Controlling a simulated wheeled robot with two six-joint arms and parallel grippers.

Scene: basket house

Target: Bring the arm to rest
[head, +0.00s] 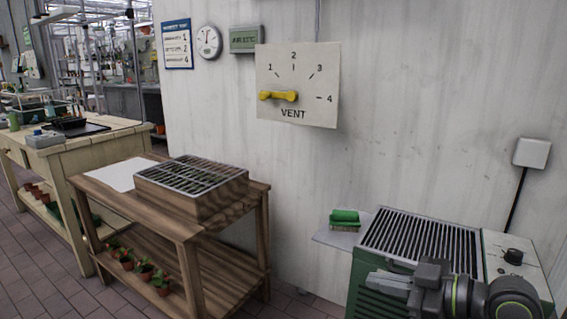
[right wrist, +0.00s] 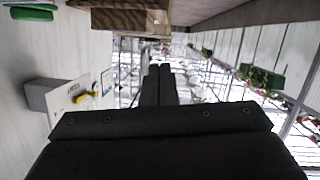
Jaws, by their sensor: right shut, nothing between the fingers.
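My right gripper (head: 391,284) is at the lower right of the head view, in front of the green heater-like box (head: 425,236), its fingers pointing left. In the right wrist view the two dark fingers (right wrist: 158,85) are together with nothing between them. My left gripper is not in the head view. The vent panel (head: 314,87) is on the wall, its yellow handle (head: 279,96) pointing left, below and left of the mark 1. The panel also shows, turned, in the right wrist view (right wrist: 70,94).
A wooden bench (head: 262,187) with a slatted planter box (head: 197,187) stands left of centre, with several potted plants on its lower shelf. A green brush-like item (head: 345,216) lies on a small wall shelf. A potting table (head: 130,128) is farther left. Floor shows at the lower left.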

